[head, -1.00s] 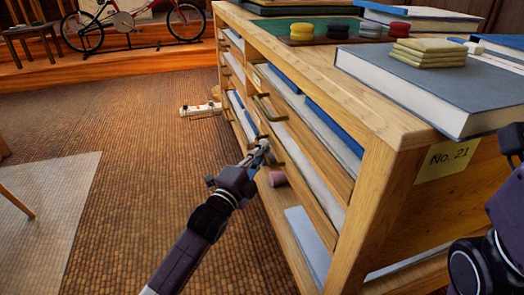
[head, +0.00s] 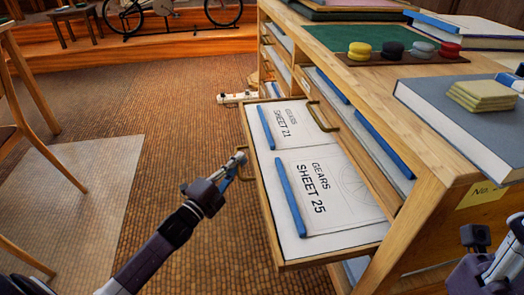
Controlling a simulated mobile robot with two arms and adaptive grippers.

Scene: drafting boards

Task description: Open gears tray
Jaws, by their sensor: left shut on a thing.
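The gears tray (head: 370,236) is a shallow wooden drawer, pulled well out of the left side of the wooden cabinet. White sheets lie in it, marked "GEARS SHEET 21" (head: 287,126) and "GEARS SHEET 25" (head: 322,185), each with a blue strip along its left edge. My left gripper (head: 241,165) is at the tray's front edge, shut on its handle, which the fingers mostly hide.
The tray above (head: 374,150) is in the cabinet, its curved handle (head: 322,117) overhanging the open tray. Books, colored round pieces and a yellowish stack (head: 482,95) stand on top. A white object (head: 237,97) lies on the floor. The floor left of the tray is mostly clear.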

